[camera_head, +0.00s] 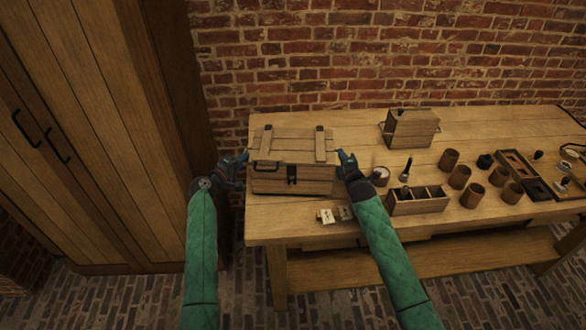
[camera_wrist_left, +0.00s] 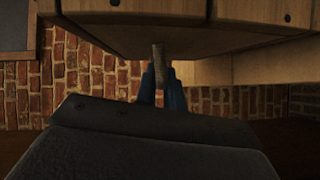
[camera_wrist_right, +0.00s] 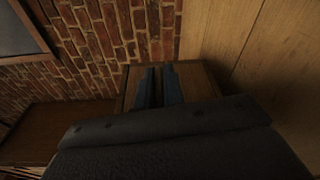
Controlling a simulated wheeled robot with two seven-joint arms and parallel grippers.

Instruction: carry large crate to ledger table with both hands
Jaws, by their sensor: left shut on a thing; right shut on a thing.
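The large crate (camera_head: 291,183) is a wooden box with a closed, slatted lid, a dark front latch and a dark handle at its left end. It appears level over the left end of the wooden table (camera_head: 262,222); I cannot tell whether it touches the tabletop. My left gripper (camera_head: 244,158) is at the crate's left end, shut on it; the left wrist view shows the fingers (camera_wrist_left: 162,85) around a narrow handle-like piece (camera_wrist_left: 158,55). My right gripper (camera_head: 343,154) is shut on the crate's right end; its grip is dark in the right wrist view (camera_wrist_right: 159,85).
A white-topped jar (camera_head: 380,174), a divided wooden box (camera_head: 419,206) and several brown cups (camera_head: 459,177) stand to the right. A wooden carrier (camera_head: 410,128) is behind. A tall cabinet (camera_head: 110,130) stands left; brick wall behind.

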